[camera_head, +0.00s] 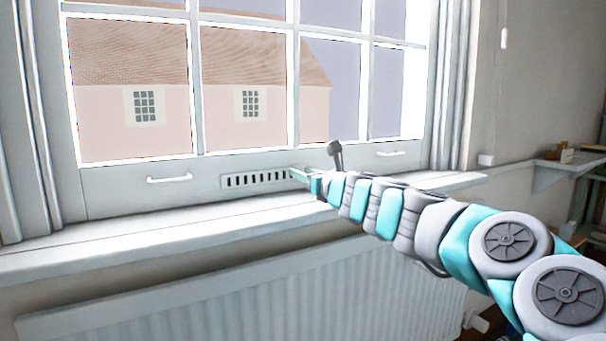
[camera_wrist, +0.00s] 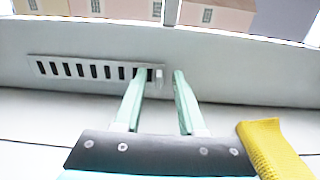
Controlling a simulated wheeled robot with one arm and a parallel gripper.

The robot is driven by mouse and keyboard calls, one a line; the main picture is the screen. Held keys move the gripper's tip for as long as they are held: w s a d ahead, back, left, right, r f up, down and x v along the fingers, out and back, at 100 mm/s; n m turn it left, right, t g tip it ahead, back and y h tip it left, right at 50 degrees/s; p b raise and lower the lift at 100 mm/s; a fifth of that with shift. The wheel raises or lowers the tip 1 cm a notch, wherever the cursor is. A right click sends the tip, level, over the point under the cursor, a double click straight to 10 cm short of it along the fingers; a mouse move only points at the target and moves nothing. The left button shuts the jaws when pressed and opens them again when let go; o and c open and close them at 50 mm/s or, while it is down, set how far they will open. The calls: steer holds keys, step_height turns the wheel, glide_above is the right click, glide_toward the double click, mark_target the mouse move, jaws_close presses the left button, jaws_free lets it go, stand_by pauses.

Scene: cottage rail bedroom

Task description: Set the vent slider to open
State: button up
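The vent (camera_head: 255,180) is a pale plate with a row of dark slots, set in the bottom rail of the window frame. It also shows in the wrist view (camera_wrist: 60,59), reaching left from my fingers. A small light knob (camera_wrist: 158,79), which looks like the slider's tab, stands at the plate's right end. My gripper (camera_head: 294,173) is at the vent's right end. In the wrist view my gripper (camera_wrist: 159,74) is open, with the knob between its green fingertips, closer to the left one. I cannot tell whether a finger touches it. The left fingertip covers the last slots.
The window sill (camera_head: 150,230) runs below the vent, with a radiator (camera_head: 240,300) under it. White handles (camera_head: 169,179) sit on the frame, and a dark window catch (camera_head: 335,155) stands near my wrist.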

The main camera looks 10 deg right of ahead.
steer(key=shift+w+a, duration=0.1)
steer(key=shift+w, duration=0.1)
jaws_close()
stand_by(0.3)
stand_by(1.1)
